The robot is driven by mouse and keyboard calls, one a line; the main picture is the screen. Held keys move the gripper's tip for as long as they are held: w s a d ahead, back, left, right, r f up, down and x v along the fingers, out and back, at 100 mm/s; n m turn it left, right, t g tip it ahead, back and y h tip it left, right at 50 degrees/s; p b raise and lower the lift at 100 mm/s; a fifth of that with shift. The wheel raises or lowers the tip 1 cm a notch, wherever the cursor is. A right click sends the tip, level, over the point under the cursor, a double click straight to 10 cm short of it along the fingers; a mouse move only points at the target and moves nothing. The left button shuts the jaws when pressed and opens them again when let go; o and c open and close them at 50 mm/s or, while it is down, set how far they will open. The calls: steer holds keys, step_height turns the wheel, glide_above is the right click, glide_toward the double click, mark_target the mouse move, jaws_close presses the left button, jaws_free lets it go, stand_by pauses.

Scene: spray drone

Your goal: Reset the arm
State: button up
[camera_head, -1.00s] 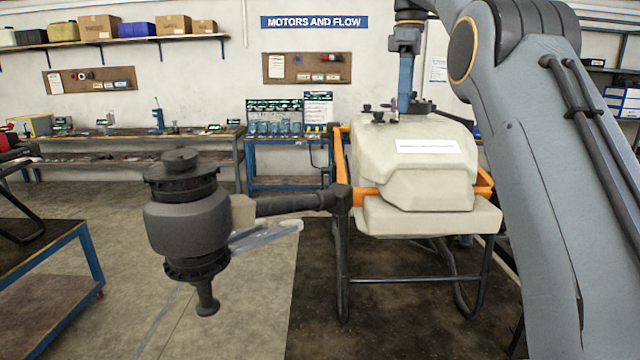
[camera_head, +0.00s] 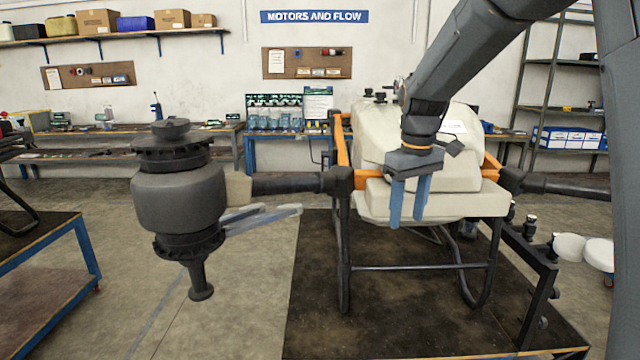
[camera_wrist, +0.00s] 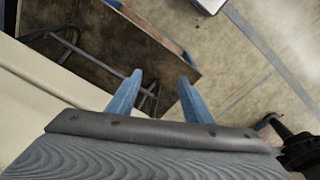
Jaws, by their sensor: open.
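My gripper (camera_head: 408,220) has two blue fingers that point down, apart and with nothing between them. In the head view it hangs in front of the spray drone's cream tank (camera_head: 376,150). The wrist view shows the same open fingers (camera_wrist: 160,95) above the floor and a dark mat, with the edge of the cream tank (camera_wrist: 40,80) at left. My arm comes down to the gripper from the upper right. The drone's orange and black frame (camera_head: 345,180) stands on black legs, and a dark motor unit (camera_head: 180,205) sits on its left boom.
A cart with a dark top (camera_head: 40,240) stands at the left. A black bar with nozzles (camera_head: 540,270) is at the right. Workbenches (camera_head: 110,150) and a shelf rack (camera_head: 560,110) line the back wall. Open floor (camera_head: 240,300) lies between the cart and the drone.

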steer(key=s+f+m+b, duration=0.3)
steer(key=s+f+m, duration=0.2)
steer(key=s+f, duration=1.4)
steer(key=s, duration=0.3)
steer(key=shift+b, duration=0.4)
steer(key=shift+w+a, duration=0.1)
